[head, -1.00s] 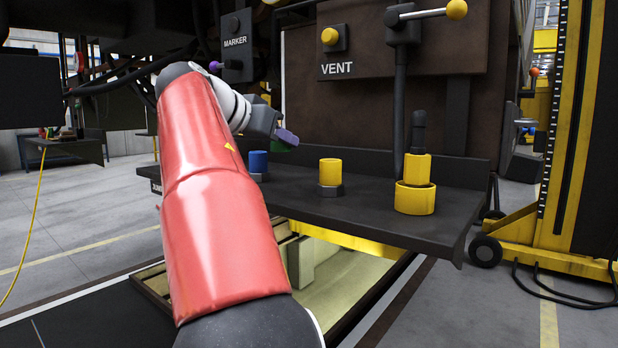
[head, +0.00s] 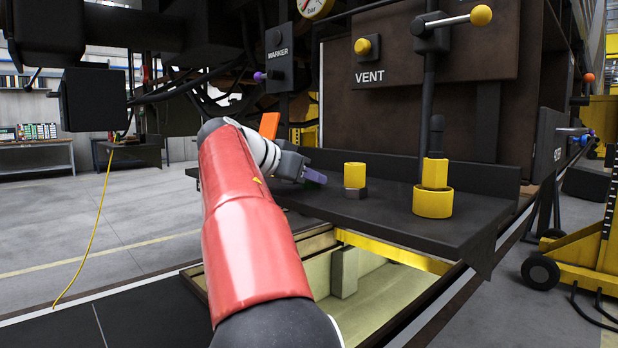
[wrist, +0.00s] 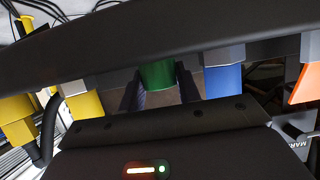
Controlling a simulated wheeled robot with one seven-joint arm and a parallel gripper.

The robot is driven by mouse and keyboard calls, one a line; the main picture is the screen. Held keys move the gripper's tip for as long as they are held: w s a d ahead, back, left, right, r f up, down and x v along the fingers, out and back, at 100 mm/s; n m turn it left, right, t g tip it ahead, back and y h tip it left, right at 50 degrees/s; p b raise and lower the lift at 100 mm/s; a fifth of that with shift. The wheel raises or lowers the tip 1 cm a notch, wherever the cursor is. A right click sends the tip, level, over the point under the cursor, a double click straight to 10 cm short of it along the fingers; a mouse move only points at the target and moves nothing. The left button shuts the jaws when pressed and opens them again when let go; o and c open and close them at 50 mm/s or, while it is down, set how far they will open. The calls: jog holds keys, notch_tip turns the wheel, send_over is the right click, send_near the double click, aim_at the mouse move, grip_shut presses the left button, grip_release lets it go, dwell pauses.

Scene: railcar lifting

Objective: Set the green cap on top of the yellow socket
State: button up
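The green cap (wrist: 158,74) shows in the wrist view between the two dark fingers of my gripper (wrist: 160,85), one on each side. I cannot tell whether they press on it or whether it rests on the shelf. In the head view my gripper (head: 312,178) is low over the left part of the shelf, and its purple fingertip shows; the cap is hidden. A yellow cylinder (head: 355,176) on a grey hex base stands just right of my gripper. A wider yellow ring (head: 433,203) with a yellow block and black stem stands farther right.
The dark shelf (head: 400,220) has a raised back edge. A blue cylinder (wrist: 223,80) on a grey base is beside the green cap in the wrist view. An orange piece (head: 269,125) is behind my gripper. The VENT panel and lever (head: 430,100) rise behind the shelf.

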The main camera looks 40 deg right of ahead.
jog(key=o, duration=0.4)
